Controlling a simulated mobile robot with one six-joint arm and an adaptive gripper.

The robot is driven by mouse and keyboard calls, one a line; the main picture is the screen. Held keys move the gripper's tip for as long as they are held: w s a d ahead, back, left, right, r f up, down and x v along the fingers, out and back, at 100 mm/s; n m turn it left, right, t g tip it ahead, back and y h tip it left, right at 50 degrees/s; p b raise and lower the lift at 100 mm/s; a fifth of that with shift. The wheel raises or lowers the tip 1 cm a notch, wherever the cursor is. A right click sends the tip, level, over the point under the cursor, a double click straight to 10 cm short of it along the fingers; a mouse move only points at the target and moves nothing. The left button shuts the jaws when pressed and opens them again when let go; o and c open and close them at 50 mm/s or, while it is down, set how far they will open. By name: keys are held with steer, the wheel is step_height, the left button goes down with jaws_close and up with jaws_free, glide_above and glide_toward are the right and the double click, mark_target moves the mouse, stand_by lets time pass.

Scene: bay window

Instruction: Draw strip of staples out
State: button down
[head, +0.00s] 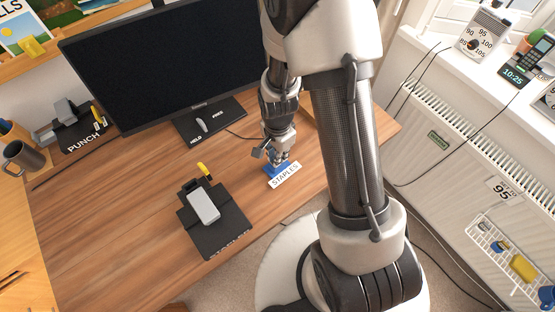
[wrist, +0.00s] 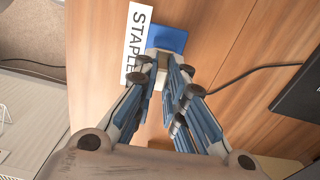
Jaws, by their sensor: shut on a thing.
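A blue staples box (head: 270,171) sits on the wooden desk behind a white card reading STAPLES (head: 285,175). In the wrist view the blue box (wrist: 167,38) is just beyond my fingertips, beside the card (wrist: 133,45). My gripper (head: 277,158) points down at the box. In the wrist view my gripper (wrist: 164,70) is shut on a small pale grey piece, the strip of staples (wrist: 161,77), at the box's near side. The fingers hide much of it, and I cannot tell how far it sticks out of the box.
A grey-topped stapler (head: 203,206) with a yellow tab rests on a dark mat (head: 222,242) to the left. A monitor (head: 165,65) stands behind, with a cable on the desk. A hole punch (head: 66,112) and mug (head: 22,157) are far left. Bare desk (head: 120,210) lies left of the mat.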

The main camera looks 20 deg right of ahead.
steer(key=shift+r+p, duration=0.5)
steer(key=shift+r, duration=0.2)
stand_by(0.4)
steer(key=shift+r+p, duration=1.6)
steer(key=shift+r, duration=0.5)
